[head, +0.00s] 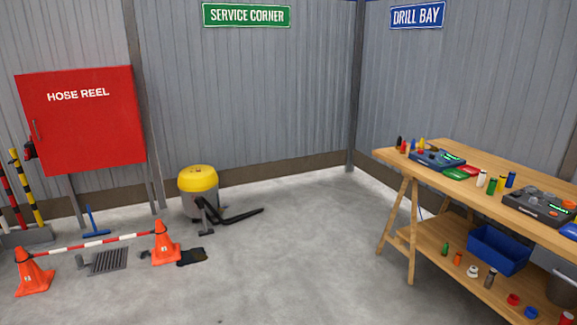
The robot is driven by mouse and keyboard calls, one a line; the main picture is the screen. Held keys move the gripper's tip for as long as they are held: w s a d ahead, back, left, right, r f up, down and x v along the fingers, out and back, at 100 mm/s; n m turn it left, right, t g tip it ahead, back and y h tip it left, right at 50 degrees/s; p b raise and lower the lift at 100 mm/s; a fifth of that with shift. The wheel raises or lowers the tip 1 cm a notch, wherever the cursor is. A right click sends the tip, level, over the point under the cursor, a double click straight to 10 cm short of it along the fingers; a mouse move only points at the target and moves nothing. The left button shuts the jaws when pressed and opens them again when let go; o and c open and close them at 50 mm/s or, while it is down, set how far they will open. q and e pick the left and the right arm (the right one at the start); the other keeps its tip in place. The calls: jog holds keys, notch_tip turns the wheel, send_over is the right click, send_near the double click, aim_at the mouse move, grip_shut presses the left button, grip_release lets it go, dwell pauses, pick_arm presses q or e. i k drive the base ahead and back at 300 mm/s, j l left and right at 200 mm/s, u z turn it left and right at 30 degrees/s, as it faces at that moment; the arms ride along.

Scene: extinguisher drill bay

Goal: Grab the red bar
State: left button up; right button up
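No plain red bar can be clearly made out in the head view. A red-and-white striped bar (90,242) spans between two orange cones on the floor at the left. Neither of my grippers is in view.
Cones (34,272) (164,245) flank a floor grate (109,261). A yellow-topped vacuum (198,185) with a black hose stands behind. A red hose reel cabinet (82,120) is at the wall. The wooden workbench (520,168) blocks the right. The middle floor is clear.

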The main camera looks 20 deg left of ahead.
aim_at(150, 232)
jog(key=i+j+u, duration=0.25)
jog(key=i+u, duration=0.5)
jog(key=i, duration=0.25)
jog(key=i+u, duration=0.4)
jog(key=i, duration=0.15)
jog(key=i+l+u, duration=0.35)
jog(key=i, duration=0.15)
jog(key=i+j+u, duration=0.15)
jog(key=i+u, duration=0.15)
jog(key=i, duration=0.45)
jog(key=i+u, duration=0.3)
jog(key=i, duration=0.45)
jog(key=i+l+u, duration=0.3)
jog(key=i, duration=0.4)
